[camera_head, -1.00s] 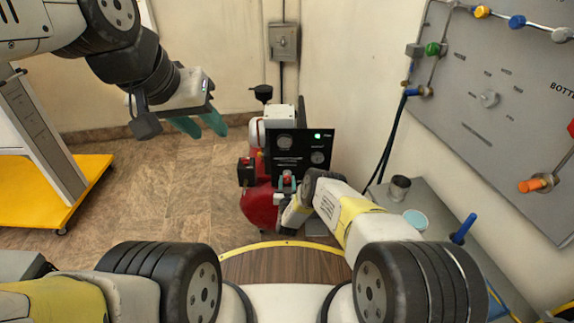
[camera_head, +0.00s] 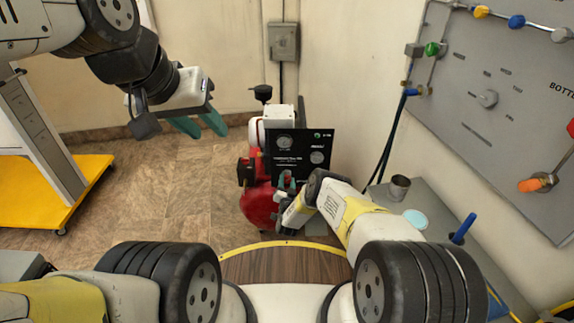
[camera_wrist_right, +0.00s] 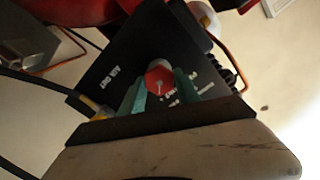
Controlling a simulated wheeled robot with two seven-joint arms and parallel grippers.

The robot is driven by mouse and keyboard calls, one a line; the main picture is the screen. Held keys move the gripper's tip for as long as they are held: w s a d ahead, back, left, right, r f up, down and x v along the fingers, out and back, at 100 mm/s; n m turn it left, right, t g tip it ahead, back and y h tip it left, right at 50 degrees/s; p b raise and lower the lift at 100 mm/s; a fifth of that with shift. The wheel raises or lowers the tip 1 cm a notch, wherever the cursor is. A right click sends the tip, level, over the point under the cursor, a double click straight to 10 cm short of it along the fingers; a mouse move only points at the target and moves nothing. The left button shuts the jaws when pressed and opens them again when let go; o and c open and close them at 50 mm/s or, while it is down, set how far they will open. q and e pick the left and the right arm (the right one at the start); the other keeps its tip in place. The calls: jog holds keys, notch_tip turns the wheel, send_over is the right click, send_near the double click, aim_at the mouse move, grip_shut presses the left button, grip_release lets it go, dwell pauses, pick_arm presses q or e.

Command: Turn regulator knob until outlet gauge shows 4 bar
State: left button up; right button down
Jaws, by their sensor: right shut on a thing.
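The red regulator knob (camera_wrist_right: 159,78) sits on the black compressor panel and carries a pale mark on its face. My right gripper (camera_wrist_right: 161,88) is shut on the knob, with one teal finger on each side. In the head view the right gripper (camera_head: 287,184) is low in front of the panel (camera_head: 301,170) and hides most of the knob. Two round gauges, an upper left one (camera_head: 284,142) and a right one (camera_head: 317,157), show on the panel; their needles are too small to read. My left gripper (camera_head: 198,125) is open and empty in the air at the left.
The red compressor tank (camera_head: 259,207) stands behind the panel. At the right are a grey bench with a metal cup (camera_head: 399,187) and a wall board (camera_head: 500,120) with coloured valves. A yellow platform (camera_head: 80,190) is at the left. Floor between is clear.

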jog(key=c, duration=0.9)
grip_release()
jog(key=shift+s, duration=3.95)
jog(key=shift+s, duration=0.1)
